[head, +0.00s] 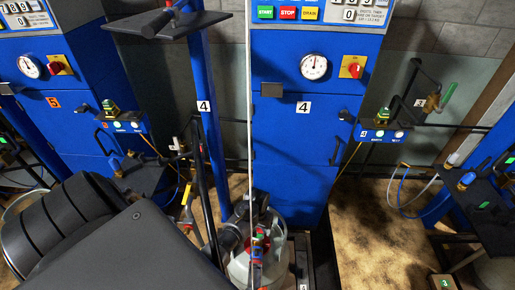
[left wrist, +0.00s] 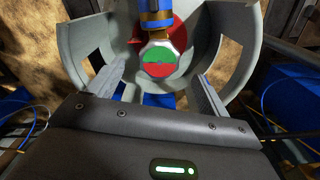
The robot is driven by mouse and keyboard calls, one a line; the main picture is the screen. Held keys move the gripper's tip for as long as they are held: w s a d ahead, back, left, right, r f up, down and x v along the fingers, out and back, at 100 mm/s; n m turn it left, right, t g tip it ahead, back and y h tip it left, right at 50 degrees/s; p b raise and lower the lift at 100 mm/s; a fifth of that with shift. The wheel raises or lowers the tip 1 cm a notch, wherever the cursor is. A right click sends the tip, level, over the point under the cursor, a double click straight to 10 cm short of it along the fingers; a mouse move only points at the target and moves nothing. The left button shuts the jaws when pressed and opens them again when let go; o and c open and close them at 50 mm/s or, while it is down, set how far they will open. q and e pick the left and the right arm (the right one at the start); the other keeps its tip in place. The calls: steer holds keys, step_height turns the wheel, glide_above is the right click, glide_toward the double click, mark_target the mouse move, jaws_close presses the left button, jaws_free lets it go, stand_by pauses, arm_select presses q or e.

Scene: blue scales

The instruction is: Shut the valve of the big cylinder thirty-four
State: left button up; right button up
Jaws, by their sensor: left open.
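The big grey cylinder (head: 242,268) stands at the bottom middle of the head view, on a scale before the blue cabinet marked 4. Its number is not readable. In the left wrist view its pale collar (left wrist: 233,50) curves around the valve. The valve (left wrist: 162,62) has a round face, green above and red below, with a red part (left wrist: 172,30) behind it and a blue and brass fitting above. My left gripper (left wrist: 161,73) is open, its two fingers on either side of the valve face, apart from it. My right gripper does not show.
The blue cabinet (head: 300,150) with a dial and red knob stands behind the cylinder. A blue post (head: 205,140) rises beside it. Hoses (head: 408,185) hang at the right near a dark table (head: 485,190). Brown floor (head: 375,245) lies open right of the cylinder.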

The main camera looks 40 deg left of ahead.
arm_select(q)
step_height(320, 180, down, 3)
steer(key=shift+r, duration=0.15)
steer(key=shift+f, duration=0.65)
steer(key=shift+c, duration=0.3)
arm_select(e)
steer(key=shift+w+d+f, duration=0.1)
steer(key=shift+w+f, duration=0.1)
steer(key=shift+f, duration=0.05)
arm_select(q)
steer(key=c, duration=0.9)
steer(key=shift+c, duration=0.2)
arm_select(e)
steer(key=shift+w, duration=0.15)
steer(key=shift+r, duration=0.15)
